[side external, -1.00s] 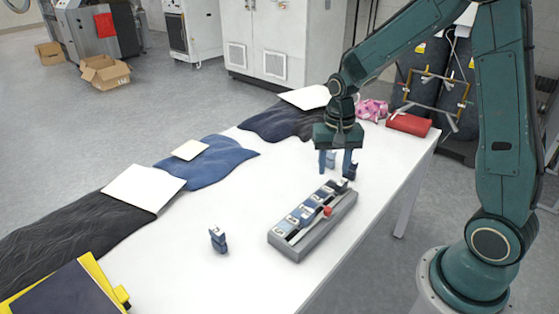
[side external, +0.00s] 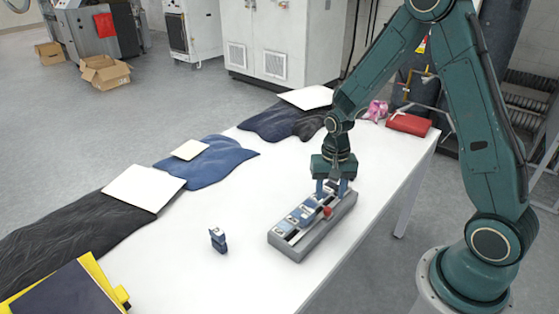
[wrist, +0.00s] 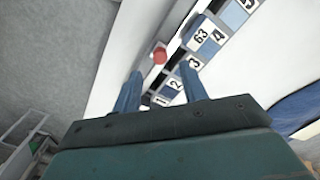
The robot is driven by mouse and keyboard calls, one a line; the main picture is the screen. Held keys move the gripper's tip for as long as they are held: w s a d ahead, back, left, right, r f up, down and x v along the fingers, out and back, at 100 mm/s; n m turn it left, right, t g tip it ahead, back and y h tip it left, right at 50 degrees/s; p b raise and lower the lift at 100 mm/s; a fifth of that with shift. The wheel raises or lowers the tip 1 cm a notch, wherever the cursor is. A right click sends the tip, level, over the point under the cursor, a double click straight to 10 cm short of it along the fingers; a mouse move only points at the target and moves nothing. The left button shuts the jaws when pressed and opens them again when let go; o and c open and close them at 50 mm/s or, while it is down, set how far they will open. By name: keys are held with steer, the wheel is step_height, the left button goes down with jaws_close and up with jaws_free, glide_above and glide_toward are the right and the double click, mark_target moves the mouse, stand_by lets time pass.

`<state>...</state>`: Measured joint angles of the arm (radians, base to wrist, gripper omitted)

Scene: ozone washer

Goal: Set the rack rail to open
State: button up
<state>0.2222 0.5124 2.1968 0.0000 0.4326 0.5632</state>
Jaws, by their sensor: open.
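The grey rack (side external: 322,235) lies on the white table and holds a row of blue and white numbered tags (side external: 300,216). A red knob (side external: 327,212) stands at its near right side; in the wrist view the red knob (wrist: 160,54) shows beyond my fingertips, beside the numbered tags (wrist: 193,62). I cannot tell the rail's position. My gripper (side external: 332,190) is low over the far end of the rack, with its fingers pointing down. In the wrist view my gripper (wrist: 161,72) has its fingers apart, with nothing clearly held between them. The rack's far end is partly hidden.
A loose blue tag (side external: 217,240) stands on the table left of the rack. Cloths, pale boards (side external: 145,186) and a yellow-edged case (side external: 70,290) line the left edge. A red pouch (side external: 408,124) lies at the far end. The table left of the rack is mostly clear.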

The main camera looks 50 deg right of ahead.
mark_target(328, 209)
steer(key=shift+f, duration=2.6)
steer(key=shift+c, duration=0.2)
